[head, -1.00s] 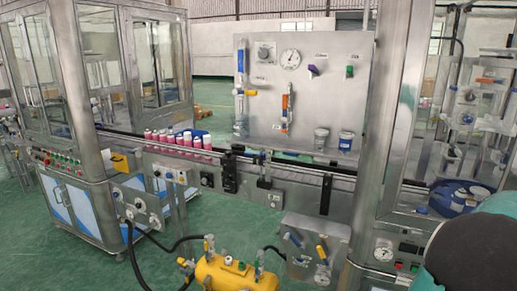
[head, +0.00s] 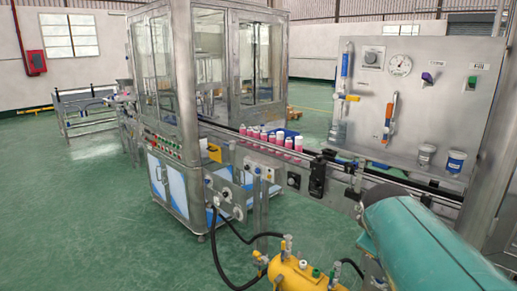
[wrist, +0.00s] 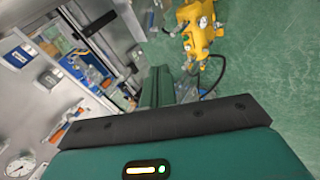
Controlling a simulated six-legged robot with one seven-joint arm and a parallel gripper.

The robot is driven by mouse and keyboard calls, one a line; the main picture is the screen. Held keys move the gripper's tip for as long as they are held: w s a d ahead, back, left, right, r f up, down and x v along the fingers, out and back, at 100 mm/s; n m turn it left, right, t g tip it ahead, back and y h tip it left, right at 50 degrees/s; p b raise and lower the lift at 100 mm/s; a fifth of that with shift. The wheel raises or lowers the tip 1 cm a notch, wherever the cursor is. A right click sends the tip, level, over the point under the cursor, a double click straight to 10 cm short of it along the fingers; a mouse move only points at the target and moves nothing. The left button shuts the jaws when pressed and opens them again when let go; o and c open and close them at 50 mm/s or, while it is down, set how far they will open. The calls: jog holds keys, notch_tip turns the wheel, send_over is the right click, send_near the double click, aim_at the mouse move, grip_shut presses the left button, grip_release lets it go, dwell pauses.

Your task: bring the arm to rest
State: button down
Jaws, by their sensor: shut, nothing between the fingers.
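My gripper (wrist: 165,86) shows in the wrist view beyond the dark edge of my teal wrist housing, shut and with nothing held. My teal arm (head: 415,243) reaches into the lower right of the head view, in front of the conveyor line; the gripper itself is not visible there. The wrist view looks across the machine and floor, turned on its side.
A glass-walled machine cabinet (head: 178,120) stands left of centre. Several pink bottles (head: 275,137) stand on the conveyor. A yellow tank (head: 305,275) with hoses is low in front, also in the wrist view (wrist: 197,30). Open green floor (head: 80,220) lies left.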

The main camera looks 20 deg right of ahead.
jog(key=s+a+f+m+y, duration=0.1)
jog(key=s+a+f+y, duration=0.1)
jog(key=a, duration=0.7)
jog(key=s+a+f+m+y, duration=0.1)
jog(key=s+a+y, duration=0.1)
jog(key=a, duration=0.6)
jog(key=s+a+f+m+y, duration=0.2)
jog(key=a, duration=0.7)
jog(key=shift+s+a+f, duration=0.35)
jog(key=shift+d, duration=0.2)
